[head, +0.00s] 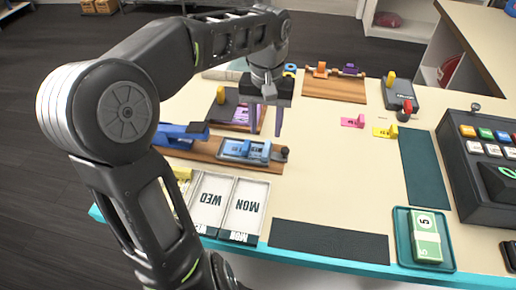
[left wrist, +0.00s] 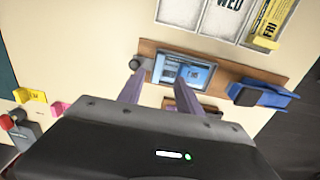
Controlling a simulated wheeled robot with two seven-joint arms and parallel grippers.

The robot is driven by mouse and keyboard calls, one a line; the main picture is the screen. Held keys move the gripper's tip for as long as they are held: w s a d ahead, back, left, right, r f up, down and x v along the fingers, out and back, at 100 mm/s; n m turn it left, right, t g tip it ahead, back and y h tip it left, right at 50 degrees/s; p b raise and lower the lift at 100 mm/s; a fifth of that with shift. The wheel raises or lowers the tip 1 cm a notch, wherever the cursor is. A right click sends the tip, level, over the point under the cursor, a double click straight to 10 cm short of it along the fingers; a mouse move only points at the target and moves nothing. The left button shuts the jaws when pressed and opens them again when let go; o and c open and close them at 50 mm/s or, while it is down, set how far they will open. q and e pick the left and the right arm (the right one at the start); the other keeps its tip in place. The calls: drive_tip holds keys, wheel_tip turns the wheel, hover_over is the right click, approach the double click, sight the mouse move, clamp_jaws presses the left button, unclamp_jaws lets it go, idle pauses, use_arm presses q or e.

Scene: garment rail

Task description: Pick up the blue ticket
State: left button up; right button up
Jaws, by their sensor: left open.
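The blue ticket (head: 245,150) lies flat in a pale holder on a brown wooden board (head: 205,156). In the left wrist view the blue ticket (left wrist: 182,74) shows just past the fingers. My left gripper (head: 266,134) points down over the area of the ticket, with its two purple fingers apart and nothing between them. In the left wrist view the left gripper (left wrist: 160,78) has its fingertips near the ticket's end and a dark knob on the board. I cannot tell the exact gap above the ticket. My right gripper is not in view.
A blue stapler-like tool (head: 180,133) sits at the board's left end. A tray marked WED and MON (head: 228,205) lies in front. A till (head: 485,160) stands at far right. The middle tabletop is clear.

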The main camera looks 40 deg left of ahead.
sight(266, 152)
use_arm(q)
drive_tip(key=shift+f, duration=1.2)
drive_tip(key=shift+f, duration=0.1)
wheel_tip(266, 152, down, 5)
drive_tip(key=shift+d+p, duration=0.15)
drive_tip(key=shift+p, duration=0.35)
drive_tip(key=shift+c, duration=0.5)
clamp_jaws()
